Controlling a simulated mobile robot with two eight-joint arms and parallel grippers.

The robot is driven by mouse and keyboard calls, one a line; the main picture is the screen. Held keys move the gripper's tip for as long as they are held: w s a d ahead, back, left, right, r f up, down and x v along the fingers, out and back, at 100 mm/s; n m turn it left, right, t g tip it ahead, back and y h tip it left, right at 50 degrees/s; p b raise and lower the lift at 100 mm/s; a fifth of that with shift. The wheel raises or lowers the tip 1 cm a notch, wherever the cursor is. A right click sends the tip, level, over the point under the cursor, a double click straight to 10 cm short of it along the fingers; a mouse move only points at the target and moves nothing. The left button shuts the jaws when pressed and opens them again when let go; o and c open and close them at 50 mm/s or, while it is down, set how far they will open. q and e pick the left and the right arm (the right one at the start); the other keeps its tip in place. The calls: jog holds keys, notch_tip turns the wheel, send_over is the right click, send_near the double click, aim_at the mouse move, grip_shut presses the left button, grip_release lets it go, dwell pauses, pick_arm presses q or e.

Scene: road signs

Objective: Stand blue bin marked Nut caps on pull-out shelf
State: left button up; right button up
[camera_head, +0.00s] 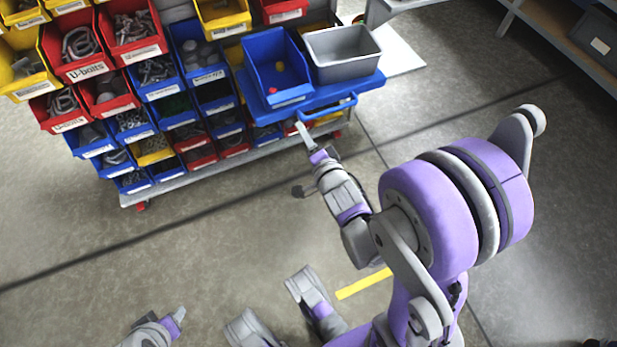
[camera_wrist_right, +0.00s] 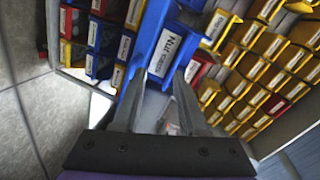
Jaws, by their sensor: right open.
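A blue bin (camera_head: 274,62) with a few small red and yellow pieces in it stands upright on the blue pull-out shelf (camera_head: 365,84). In the right wrist view the blue bin (camera_wrist_right: 162,22) has a white label that seems to read "Nut caps". My right gripper (camera_head: 301,130) is just in front of the shelf, near its handle, below the bin's front. In the wrist view its two fingers (camera_wrist_right: 160,82) are apart with nothing held, pointing toward the bin's label. My left gripper (camera_head: 180,316) is low at the left, far from the bin; its jaws are unclear.
A grey bin (camera_head: 343,51) stands on the shelf right beside the blue bin. A rack of red, blue and yellow bins (camera_head: 135,85) rises to the left. A blue handle (camera_head: 328,108) sticks out at the shelf's front. The floor (camera_head: 200,250) in front is mostly clear.

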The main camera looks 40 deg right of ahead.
jog(key=s+a+f+n+g+y, duration=0.1)
jog(key=s+a+n+g+y, duration=0.1)
jog(key=s+a+n+g, duration=0.3)
jog(key=s+a+f+n+g+y, duration=0.1)
jog(key=s+a+n+g, duration=0.4)
jog(key=s+n, duration=0.7)
jog(key=shift+s+a+f+n+g+y, duration=0.2)
jog(key=shift+s+a+n+g+y, duration=0.25)
jog(key=shift+a, duration=0.75)
